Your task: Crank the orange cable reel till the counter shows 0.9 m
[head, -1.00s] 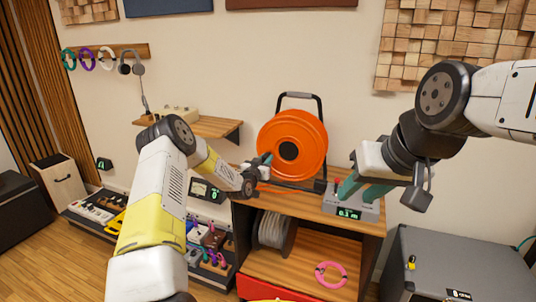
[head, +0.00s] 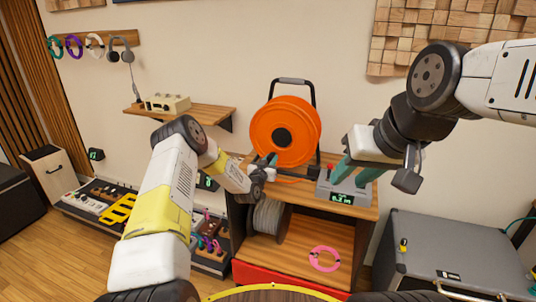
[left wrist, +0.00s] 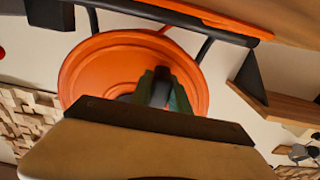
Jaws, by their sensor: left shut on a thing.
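The orange cable reel (head: 285,115) stands upright in its dark frame on the wooden shelf unit. My left gripper (head: 270,162) is at the reel's lower left face. In the left wrist view its teal fingers (left wrist: 160,88) are closed on the dark crank handle (left wrist: 144,88), largely hidden between them. The grey counter (head: 342,190) sits right of the reel; its green digits are small and look like 0.2 or 0.3 m. My right gripper (head: 357,172) is open, its teal fingers apart over the counter, with nothing visible between them.
A red button (head: 330,167) is on the counter. A grey cable spool (head: 268,216) and pink cable ring (head: 325,258) are on the lower shelf. A grey case (head: 440,250) stands at right. A small wall shelf (head: 205,118) is left of the reel.

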